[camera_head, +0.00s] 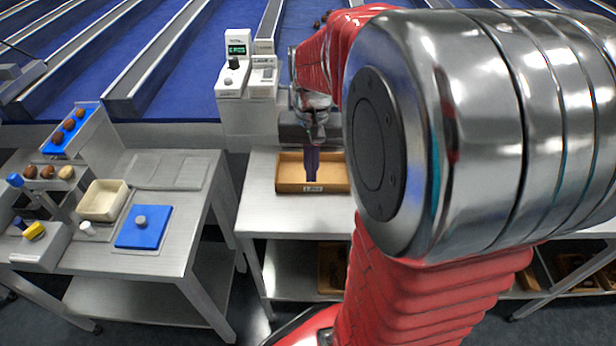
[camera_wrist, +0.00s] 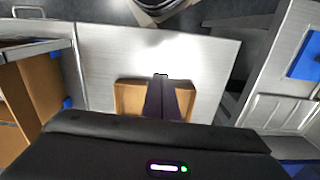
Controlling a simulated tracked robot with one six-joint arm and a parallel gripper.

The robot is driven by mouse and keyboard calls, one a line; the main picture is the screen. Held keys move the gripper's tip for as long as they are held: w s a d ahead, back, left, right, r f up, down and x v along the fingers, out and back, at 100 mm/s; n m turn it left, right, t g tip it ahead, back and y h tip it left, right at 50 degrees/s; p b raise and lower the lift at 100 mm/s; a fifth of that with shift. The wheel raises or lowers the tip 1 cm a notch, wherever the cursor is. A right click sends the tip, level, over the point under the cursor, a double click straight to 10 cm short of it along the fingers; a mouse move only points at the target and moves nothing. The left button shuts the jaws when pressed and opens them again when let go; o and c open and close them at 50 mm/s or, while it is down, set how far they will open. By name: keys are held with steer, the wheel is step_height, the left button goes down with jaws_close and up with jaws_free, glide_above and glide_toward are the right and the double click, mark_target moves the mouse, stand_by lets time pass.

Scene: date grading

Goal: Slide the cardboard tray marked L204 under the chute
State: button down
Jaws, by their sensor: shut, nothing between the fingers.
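A shallow brown cardboard tray (camera_head: 284,186) stands on the metal table (camera_head: 262,215) in the middle of the head view. A small white label is on its near wall; its print is too small to read surely. In the wrist view the tray (camera_wrist: 126,98) is partly hidden by my fingers and gripper body. My gripper (camera_head: 312,178) points down over the tray, its purple fingers shut and empty. The fingertips (camera_wrist: 161,77) overlap the tray's near wall in the wrist view; I cannot tell whether they touch it. I cannot clearly make out the chute; my arm covers much of the area behind.
A white machine with a green display (camera_head: 237,50) stands behind the tray. A left-hand table (camera_head: 160,265) carries a cream bin (camera_head: 103,200), a blue pad (camera_head: 143,228) and several dates on racks. Blue sorting lanes (camera_head: 180,85) run behind. Bare tabletop surrounds the tray's near side.

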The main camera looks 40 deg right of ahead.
step_height(320, 180, down, 10)
steer(key=shift+r, duration=0.1)
steer(key=shift+w+d, duration=0.9)
steer(key=shift+w, duration=0.15)
steer(key=shift+w+d, duration=0.4)
steer(key=shift+w, duration=0.1)
steer(key=shift+d, duration=0.1)
